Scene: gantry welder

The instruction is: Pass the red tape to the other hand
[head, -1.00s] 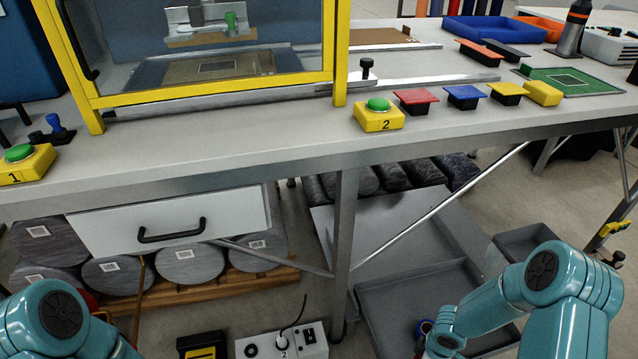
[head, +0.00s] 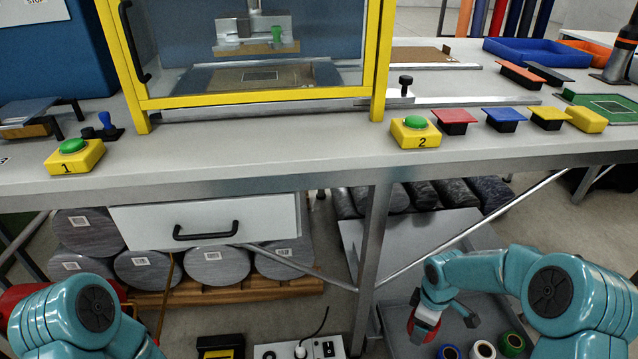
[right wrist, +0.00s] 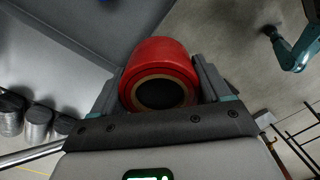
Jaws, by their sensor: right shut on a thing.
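The red tape (right wrist: 160,62) is a thick red roll with a brown core. In the right wrist view it sits between the two fingers of my right gripper (right wrist: 158,80), which is shut on it. In the head view my right gripper (head: 424,318) is at the lower right, above the grey tray, with part of the red tape (head: 424,332) showing at its fingers. My left arm is at the lower left of the head view, but its gripper is out of the picture.
Blue (head: 449,352), white (head: 482,350) and green (head: 511,343) rolls are in the grey tray (head: 398,322) at the lower right. The bench (head: 300,156), with buttons along its front, a drawer (head: 203,226) and a leg (head: 374,262), stands ahead.

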